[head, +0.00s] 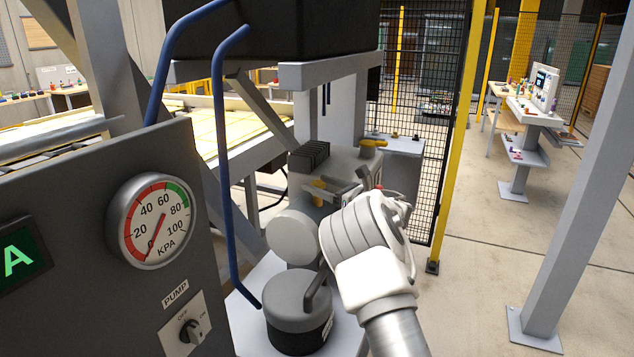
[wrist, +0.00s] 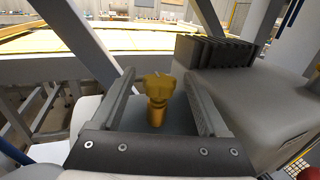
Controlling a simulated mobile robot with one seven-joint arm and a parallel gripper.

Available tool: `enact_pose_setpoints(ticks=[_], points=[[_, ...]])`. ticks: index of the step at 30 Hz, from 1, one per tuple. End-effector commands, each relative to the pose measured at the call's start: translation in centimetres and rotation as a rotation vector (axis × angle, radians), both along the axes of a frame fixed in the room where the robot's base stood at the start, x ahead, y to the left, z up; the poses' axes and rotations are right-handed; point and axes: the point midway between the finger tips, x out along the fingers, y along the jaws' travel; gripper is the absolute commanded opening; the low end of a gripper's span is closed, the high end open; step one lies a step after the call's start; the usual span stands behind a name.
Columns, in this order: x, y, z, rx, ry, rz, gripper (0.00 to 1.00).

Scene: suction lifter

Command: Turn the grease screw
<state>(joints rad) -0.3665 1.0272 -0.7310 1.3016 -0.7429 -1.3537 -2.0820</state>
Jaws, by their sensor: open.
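The grease screw, a yellow knob with a lobed head on a narrower stem (wrist: 157,90), stands upright in the wrist view between the two fingers of my gripper (wrist: 160,82). The fingers are open, with a visible gap on each side of the screw, and do not appear to touch it. In the head view the yellow screw (head: 318,190) shows beside the fingertips of my gripper (head: 334,190), on the near side of the grey pump unit (head: 345,163). My wrist and fingers hide part of that unit.
A round dark-based canister (head: 299,310) stands below. At left are a panel with a pressure gauge (head: 152,222) and PUMP switch (head: 190,330).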

Motion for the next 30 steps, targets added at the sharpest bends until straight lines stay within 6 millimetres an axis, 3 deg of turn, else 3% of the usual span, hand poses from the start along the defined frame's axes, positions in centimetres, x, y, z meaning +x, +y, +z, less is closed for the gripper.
enact_pose_setpoints(ticks=[14, 27, 30], points=[[0.88, 1.08, -0.02, 0.001, 0.001, 0.0, 0.78], [0.86, 1.05, -0.02, 0.001, 0.001, 0.0, 0.0], [0.86, 1.05, -0.03, 0.001, 0.001, 0.0, 0.0]])
